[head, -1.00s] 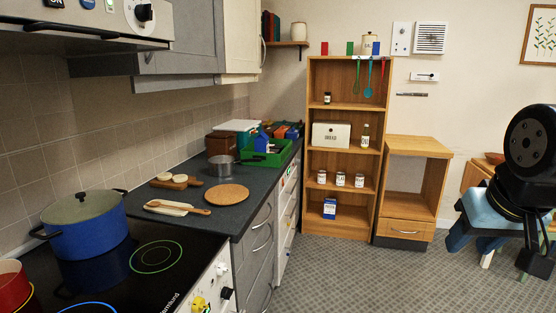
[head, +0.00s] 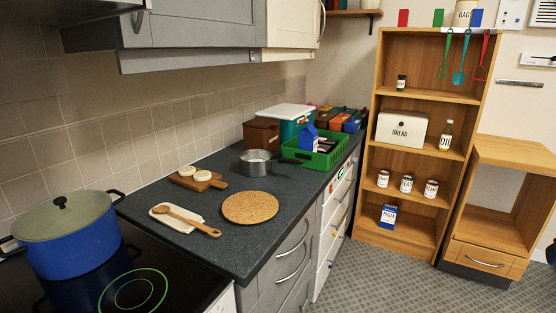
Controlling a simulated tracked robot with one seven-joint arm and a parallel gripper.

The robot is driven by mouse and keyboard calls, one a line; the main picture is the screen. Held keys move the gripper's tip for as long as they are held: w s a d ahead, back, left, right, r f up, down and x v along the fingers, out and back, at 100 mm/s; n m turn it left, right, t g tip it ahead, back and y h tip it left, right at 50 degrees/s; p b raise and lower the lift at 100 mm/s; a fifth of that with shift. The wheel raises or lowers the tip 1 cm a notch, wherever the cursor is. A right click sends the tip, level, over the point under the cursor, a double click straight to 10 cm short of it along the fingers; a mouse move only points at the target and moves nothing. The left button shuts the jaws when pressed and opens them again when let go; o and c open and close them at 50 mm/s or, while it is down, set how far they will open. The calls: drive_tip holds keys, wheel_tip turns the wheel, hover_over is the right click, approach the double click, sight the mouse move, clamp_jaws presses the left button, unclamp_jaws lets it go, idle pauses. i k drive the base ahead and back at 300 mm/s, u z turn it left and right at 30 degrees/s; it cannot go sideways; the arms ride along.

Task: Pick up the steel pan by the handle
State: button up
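The steel pan (head: 256,163) is a small silver pan standing upright on the dark worktop, behind the round cork mat and left of the green crate. Its dark handle (head: 287,161) seems to point right, toward the crate, and is hard to make out against the dark surface. My gripper is not in view, and no part of my arm shows now.
A cork mat (head: 250,207), a wooden spoon (head: 188,221) on a pale board, and a small board with rolls (head: 200,180) lie nearby. A green crate (head: 322,158) stands right of the pan. A blue pot (head: 68,240) stands on the hob. Wall cupboards (head: 215,30) overhang.

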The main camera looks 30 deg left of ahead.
sight(271, 164)
drive_tip(key=u, duration=0.5)
drive_tip(key=i, duration=1.05)
drive_tip(key=u, duration=0.75)
drive_tip(key=k, duration=0.7)
drive_tip(key=u, duration=0.2)
drive_tip(key=i, duration=0.75)
drive_tip(key=z, duration=0.05)
